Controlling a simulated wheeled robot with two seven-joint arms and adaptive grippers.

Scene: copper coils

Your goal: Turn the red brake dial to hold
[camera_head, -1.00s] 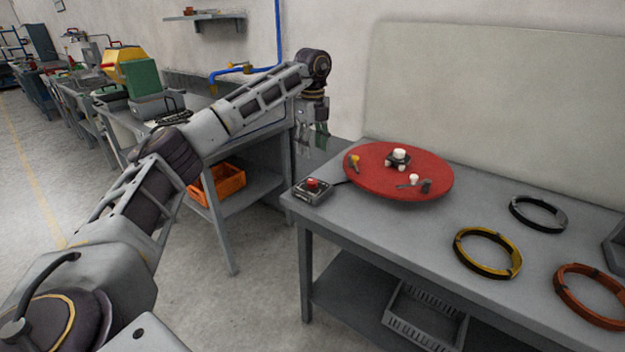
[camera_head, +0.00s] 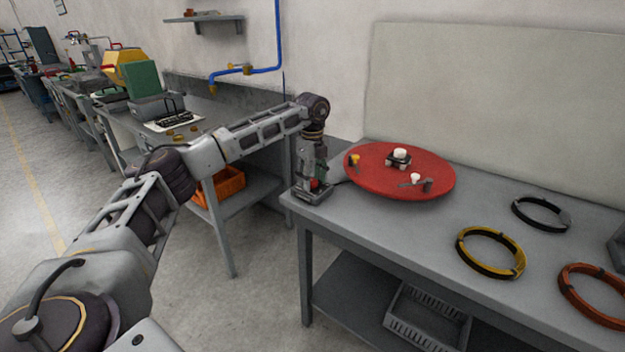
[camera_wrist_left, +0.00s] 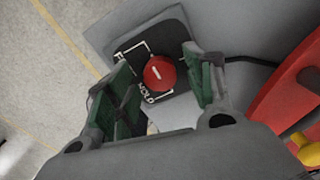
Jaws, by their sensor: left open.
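The red brake dial (camera_wrist_left: 159,73) sits on a small dark box (camera_wrist_left: 172,36) at the left corner of the table. In the left wrist view it carries a white mark, and white lettering including "HOLD" is beside it. In the head view the dial (camera_head: 315,184) is partly hidden by my left gripper (camera_head: 313,180). My left gripper also shows in the left wrist view (camera_wrist_left: 160,90), open, with its green-padded fingers on either side of the dial. I cannot tell whether they touch it. My right gripper is not in view.
A red turntable (camera_head: 385,183) with small fittings stands close to the right of the dial box. Black (camera_head: 540,214), yellow (camera_head: 490,252) and copper-coloured (camera_head: 597,294) coils lie farther right on the grey table (camera_head: 400,225). A dark cable runs from the box.

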